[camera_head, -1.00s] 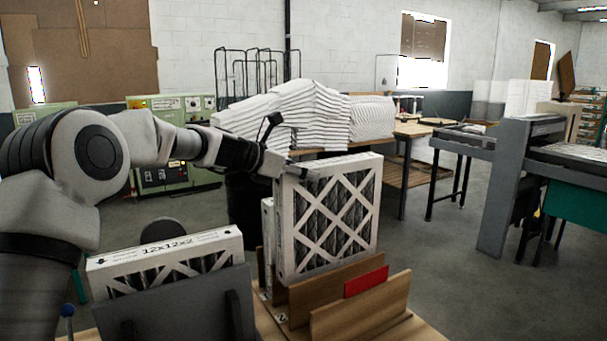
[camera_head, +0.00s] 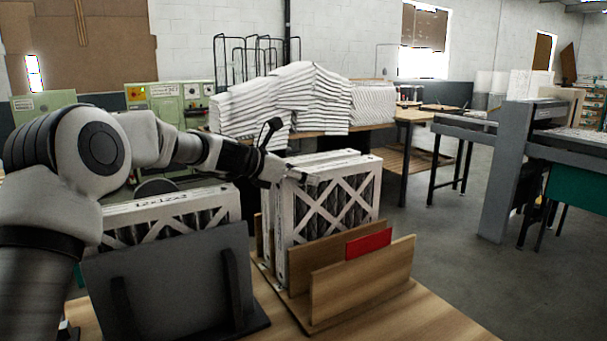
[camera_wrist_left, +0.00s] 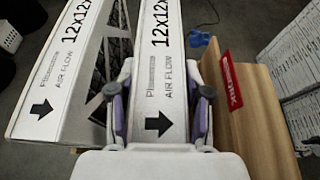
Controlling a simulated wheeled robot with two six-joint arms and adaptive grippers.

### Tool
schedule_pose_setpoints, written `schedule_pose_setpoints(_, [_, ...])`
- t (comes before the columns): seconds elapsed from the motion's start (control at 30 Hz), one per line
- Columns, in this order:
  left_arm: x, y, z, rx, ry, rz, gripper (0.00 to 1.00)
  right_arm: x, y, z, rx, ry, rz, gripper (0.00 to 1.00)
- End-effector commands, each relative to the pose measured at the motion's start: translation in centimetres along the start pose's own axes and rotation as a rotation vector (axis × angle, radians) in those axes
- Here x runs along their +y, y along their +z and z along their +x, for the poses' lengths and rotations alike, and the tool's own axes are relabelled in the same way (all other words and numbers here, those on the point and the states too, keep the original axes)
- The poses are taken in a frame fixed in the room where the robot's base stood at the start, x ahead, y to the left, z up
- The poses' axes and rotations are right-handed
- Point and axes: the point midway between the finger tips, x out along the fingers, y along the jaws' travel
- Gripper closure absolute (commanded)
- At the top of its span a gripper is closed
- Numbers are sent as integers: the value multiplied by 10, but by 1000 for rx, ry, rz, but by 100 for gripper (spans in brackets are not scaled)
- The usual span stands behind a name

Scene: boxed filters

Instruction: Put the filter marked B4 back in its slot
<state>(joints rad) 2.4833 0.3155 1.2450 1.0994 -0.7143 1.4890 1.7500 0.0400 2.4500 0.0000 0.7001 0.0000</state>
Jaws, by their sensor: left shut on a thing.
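My left gripper (camera_head: 303,175) is shut on the top edge of a white-framed pleated filter (camera_head: 338,208) with a lattice face. In the left wrist view, my fingers (camera_wrist_left: 159,93) straddle this filter (camera_wrist_left: 165,60), which reads "12x12x" and "AIR FLOW" with an arrow. It stands upright in a wooden rack (camera_head: 370,285), its lower part hidden behind the front panel. I cannot tell whether it rests on the rack's base. Another filter (camera_wrist_left: 62,75) stands beside it, to the left in the wrist view. No B4 mark is readable. My right gripper is not in view.
A dark grey stand (camera_head: 170,285) holds another filter (camera_head: 165,208) at left. Bare tabletop (camera_head: 425,315) lies at front right.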

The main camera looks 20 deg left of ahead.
Motion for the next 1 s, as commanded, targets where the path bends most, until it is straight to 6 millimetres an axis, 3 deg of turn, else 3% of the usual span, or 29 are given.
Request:
schedule_pose_setpoints(0.73, [0,-6,2,-1,0,0,100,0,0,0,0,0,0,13])
schedule_pose_setpoints(0.77, [0,-6,2,-1,0,0,45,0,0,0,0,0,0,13])
schedule_pose_setpoints(1.0, [0,-6,2,-1,0,0,43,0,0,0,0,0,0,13])
